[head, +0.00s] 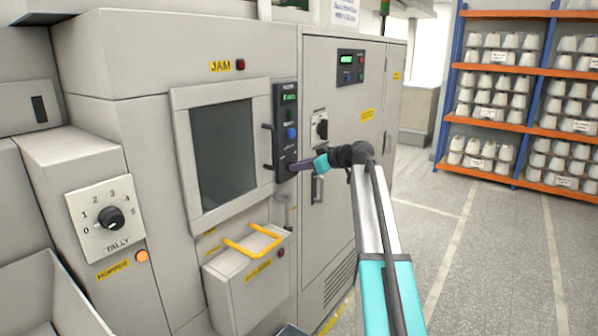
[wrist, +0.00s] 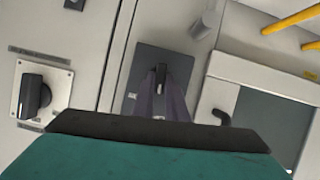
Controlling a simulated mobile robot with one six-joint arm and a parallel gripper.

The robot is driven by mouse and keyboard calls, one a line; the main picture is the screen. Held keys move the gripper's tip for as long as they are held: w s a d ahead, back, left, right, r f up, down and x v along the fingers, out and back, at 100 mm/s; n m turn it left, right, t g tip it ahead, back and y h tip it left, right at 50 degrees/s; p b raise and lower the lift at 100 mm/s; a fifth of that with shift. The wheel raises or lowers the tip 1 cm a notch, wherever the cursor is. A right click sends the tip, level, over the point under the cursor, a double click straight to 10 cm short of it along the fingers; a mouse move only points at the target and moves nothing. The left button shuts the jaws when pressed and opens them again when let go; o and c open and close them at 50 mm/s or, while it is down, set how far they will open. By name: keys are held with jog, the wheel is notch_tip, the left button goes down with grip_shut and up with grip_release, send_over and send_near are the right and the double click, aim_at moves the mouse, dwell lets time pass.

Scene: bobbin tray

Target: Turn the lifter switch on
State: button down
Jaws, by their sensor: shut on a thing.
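A narrow dark control panel (head: 286,112) is on the machine front, right of the window; its lower part shows in the wrist view (wrist: 181,62). My gripper (head: 295,167) reaches the panel's lower end. In the wrist view its two dark fingers (wrist: 160,88) converge on a small black switch lever (wrist: 161,70) and are shut on it. I take this lever for the lifter switch; its label is too small to read. In the head view the gripper hides the lever. Which way the lever is set cannot be told.
A blue button (head: 291,133) sits above my gripper on the panel. A black rotary switch (head: 321,126) is on the cabinet to the right, and a door handle (head: 268,140) is left of the panel. A yellow handle (head: 252,241) sticks out below. The floor at right is clear.

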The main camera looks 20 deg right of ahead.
jog(key=m+y, duration=0.1)
jog(key=m, duration=0.1)
jog(key=m+g+y, duration=0.1)
jog(key=m, duration=0.1)
jog(key=m+y+b, duration=0.1)
jog(key=m, duration=0.1)
jog(key=shift+w+d+f+g+y, duration=0.15)
jog(key=shift+w+d+g+y, duration=0.05)
jog(key=shift+d+g+y, duration=0.2)
jog(key=shift+m, duration=0.3)
jog(key=c, duration=1.8)
grip_release()
jog(key=shift+o, duration=0.2)
jog(key=b+v, duration=0.2)
jog(key=v, duration=1.1)
jog(key=shift+s+d, duration=0.15)
jog(key=shift+d, duration=0.2)
